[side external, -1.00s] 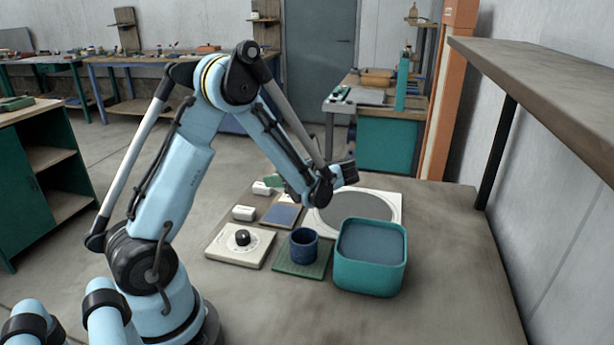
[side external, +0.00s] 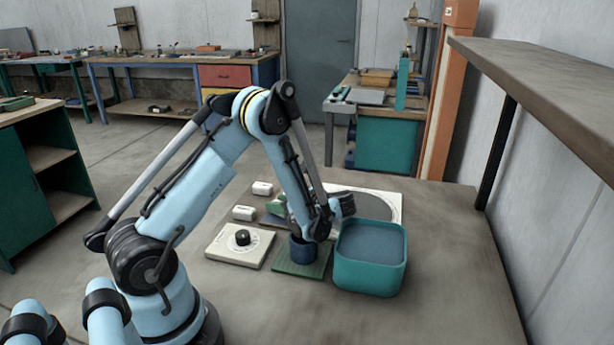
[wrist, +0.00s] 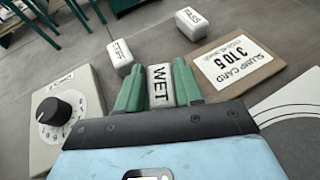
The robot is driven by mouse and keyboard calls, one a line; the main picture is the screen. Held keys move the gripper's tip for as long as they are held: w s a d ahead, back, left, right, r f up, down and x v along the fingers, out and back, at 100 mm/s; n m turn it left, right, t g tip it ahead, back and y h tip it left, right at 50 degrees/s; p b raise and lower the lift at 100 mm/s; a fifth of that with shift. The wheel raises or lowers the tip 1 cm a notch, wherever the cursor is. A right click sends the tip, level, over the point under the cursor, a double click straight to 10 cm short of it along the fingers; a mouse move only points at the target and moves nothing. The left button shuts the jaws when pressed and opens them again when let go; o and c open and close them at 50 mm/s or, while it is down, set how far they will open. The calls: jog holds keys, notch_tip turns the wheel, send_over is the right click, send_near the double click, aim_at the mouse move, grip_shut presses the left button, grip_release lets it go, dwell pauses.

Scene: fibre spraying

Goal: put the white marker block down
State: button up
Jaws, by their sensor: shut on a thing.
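My gripper (wrist: 160,86) has green fingers and is shut on the white marker block (wrist: 160,86), which reads "WET". The block sits between the fingertips in the wrist view, its label facing the camera. In the side external view, the green fingers (side external: 277,204) are just right of two other white blocks, and the held block is mostly hidden. I cannot tell whether it touches the table. The slump card (wrist: 240,60) lies to the right of the gripper in the wrist view.
Two white blocks stand ahead, one to the left (wrist: 121,56) and "PASS" (wrist: 191,23). A dial box (wrist: 65,110) is at left. Bare tabletop lies right.

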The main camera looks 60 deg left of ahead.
jog(key=shift+f, duration=0.15)
jog(key=o, duration=1)
